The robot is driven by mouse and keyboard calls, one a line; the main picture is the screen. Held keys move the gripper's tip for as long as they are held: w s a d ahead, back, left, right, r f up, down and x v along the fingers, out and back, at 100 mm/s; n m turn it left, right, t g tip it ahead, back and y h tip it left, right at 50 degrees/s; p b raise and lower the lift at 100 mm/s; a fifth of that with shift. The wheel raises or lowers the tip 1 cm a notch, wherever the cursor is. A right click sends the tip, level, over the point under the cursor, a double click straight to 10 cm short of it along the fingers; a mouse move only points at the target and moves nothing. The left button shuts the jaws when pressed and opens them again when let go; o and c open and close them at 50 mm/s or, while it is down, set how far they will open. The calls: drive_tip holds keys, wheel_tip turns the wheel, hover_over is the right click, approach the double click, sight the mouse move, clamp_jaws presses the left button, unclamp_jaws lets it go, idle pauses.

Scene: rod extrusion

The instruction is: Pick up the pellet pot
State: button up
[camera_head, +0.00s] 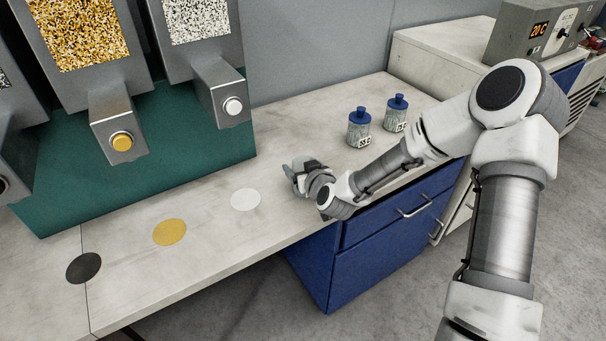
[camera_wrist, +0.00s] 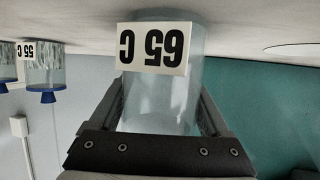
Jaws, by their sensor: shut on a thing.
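The pellet pot (camera_wrist: 160,95) is a clear, empty-looking cylinder with a white label reading "65 C", upside down in the wrist view. My gripper (camera_wrist: 161,106) has one finger on each side of it and is shut on it. The pot's base is close to the pale worktop; I cannot tell whether it touches. In the head view my gripper (camera_head: 300,177) is low over the worktop, right of the white disc, and the pot is mostly hidden behind it.
Two jars with blue lids (camera_head: 359,128) (camera_head: 396,114) stand to the right of my gripper, near my forearm. White (camera_head: 245,199), yellow (camera_head: 169,232) and black (camera_head: 83,268) discs mark the worktop (camera_head: 205,275). Pellet dispensers (camera_head: 120,141) overhang at the left. Blue drawers (camera_head: 370,255) are below.

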drive_tip(key=shift+r, duration=0.2)
drive_tip(key=shift+r, duration=0.6)
drive_tip(key=r, duration=0.1)
drive_tip(key=r+p, duration=0.1)
drive_tip(key=r, duration=0.1)
drive_tip(key=shift+d+r, duration=0.1)
drive_tip(key=shift+d, duration=0.3)
drive_tip(key=s+d+r+p, duration=0.1)
drive_tip(key=d+r+p, duration=0.1)
drive_tip(key=d+r, duration=0.4)
drive_tip(key=d, duration=0.4)
drive_tip(key=shift+s+d, duration=0.25)
drive_tip(key=shift+d, duration=0.15)
drive_tip(key=shift+a, duration=0.1)
